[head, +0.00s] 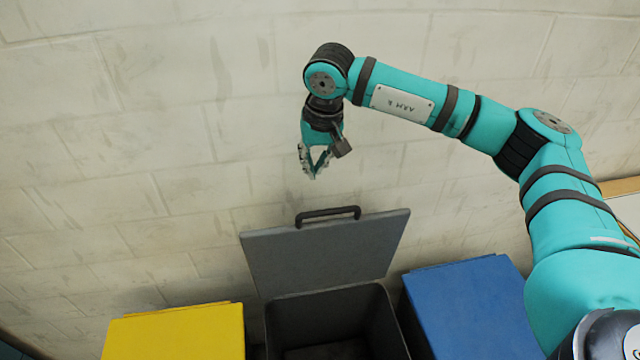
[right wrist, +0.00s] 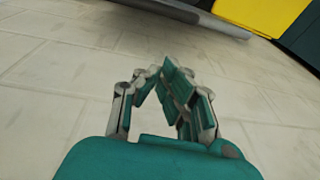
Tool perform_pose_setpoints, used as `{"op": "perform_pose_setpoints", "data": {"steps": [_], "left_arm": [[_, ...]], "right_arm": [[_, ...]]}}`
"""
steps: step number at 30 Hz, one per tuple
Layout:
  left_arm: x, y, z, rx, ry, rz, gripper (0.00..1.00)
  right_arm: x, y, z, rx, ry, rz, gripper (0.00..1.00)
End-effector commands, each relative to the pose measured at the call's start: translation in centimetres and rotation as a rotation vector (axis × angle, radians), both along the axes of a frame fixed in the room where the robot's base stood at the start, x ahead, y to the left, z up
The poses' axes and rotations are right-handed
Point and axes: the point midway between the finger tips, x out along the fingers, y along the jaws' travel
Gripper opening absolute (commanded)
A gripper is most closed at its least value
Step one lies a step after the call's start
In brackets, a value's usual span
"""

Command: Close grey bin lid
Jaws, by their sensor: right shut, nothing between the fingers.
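The grey bin (head: 335,318) stands at the bottom middle of the head view. Its lid (head: 325,256) is raised and leans back toward the wall, with a dark handle (head: 328,213) on its top edge. My right gripper (head: 314,176) is above the handle, pointing down and apart from it. It is shut and empty. In the right wrist view its fingertips (right wrist: 165,72) meet in front of the wall. The lid's edge (right wrist: 190,14) shows at the top of that view. My left gripper is not in view.
A yellow bin (head: 175,333) stands left of the grey bin and a blue bin (head: 470,308) stands right of it, both with flat tops. A pale brick wall (head: 130,150) runs behind them. A table edge (head: 618,188) shows at the far right.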

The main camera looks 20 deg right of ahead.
Motion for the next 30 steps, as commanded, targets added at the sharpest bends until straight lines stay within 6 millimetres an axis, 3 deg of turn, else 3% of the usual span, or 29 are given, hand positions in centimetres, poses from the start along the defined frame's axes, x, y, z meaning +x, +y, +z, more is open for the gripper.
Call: {"op": "perform_pose_setpoints", "data": {"steps": [3,7,20,24,30], "left_arm": [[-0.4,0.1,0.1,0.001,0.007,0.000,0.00],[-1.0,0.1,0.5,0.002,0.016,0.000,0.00],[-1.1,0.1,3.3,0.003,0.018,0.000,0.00],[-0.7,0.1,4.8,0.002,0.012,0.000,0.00],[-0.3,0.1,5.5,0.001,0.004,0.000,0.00]], "right_arm": [[0.2,-2.2,0.9,-0.084,-0.008,0.011,0.00],[0.4,-2.4,0.0,-0.093,-0.003,0.012,0.00],[2.3,-2.8,-8.4,-0.089,-0.004,0.012,0.00],[0.3,-2.3,-8.0,-0.088,-0.007,0.015,0.00],[-1.3,-1.9,-8.1,-0.088,-0.007,0.013,0.00]]}}
